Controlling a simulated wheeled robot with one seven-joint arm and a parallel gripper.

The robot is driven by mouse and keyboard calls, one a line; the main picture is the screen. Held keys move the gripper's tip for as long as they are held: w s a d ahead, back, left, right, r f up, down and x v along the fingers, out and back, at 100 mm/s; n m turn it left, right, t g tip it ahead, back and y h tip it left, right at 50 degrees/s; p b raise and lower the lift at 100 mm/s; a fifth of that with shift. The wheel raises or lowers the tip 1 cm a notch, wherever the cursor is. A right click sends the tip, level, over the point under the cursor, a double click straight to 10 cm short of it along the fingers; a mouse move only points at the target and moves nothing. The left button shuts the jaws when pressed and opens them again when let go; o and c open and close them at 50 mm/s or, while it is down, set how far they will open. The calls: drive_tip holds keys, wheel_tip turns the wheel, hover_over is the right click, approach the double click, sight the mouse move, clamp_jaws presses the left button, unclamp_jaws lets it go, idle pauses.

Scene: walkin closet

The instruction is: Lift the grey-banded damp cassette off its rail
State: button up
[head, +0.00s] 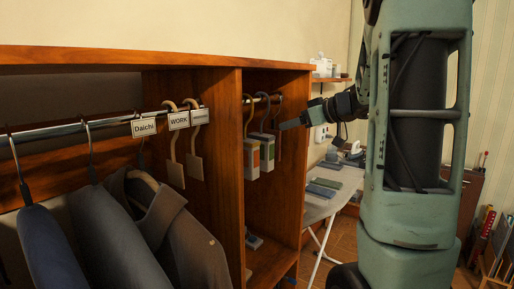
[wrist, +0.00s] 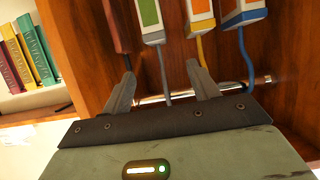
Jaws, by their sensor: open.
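Several white cassettes hang by coloured hooks from a short metal rail (wrist: 262,80) in the wardrobe's right bay. In the head view my gripper (head: 284,125) is right beside the hanging cassettes (head: 252,158).
A wooden divider (head: 215,150) closes the bay on the left. Beyond it hang jackets (head: 180,230) and labelled hangers on a longer rail (head: 70,128). An ironing board (head: 335,180) with folded cloths stands to the right. The wrist view shows books (wrist: 25,55) at left.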

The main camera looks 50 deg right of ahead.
sight(262, 131)
drive_tip(key=p+x, duration=0.1)
drive_tip(key=x, duration=0.7)
drive_tip(key=shift+w, duration=0.1)
drive_tip(key=shift+p+x, duration=1.2)
drive_tip(key=shift+x, duration=1.45)
drive_tip(key=shift+w+d+r, duration=0.1)
drive_tip(key=shift+d+r, duration=0.1)
drive_tip(key=shift+r, duration=0.05)
clamp_jaws()
drive_tip(key=shift+r, duration=0.1)
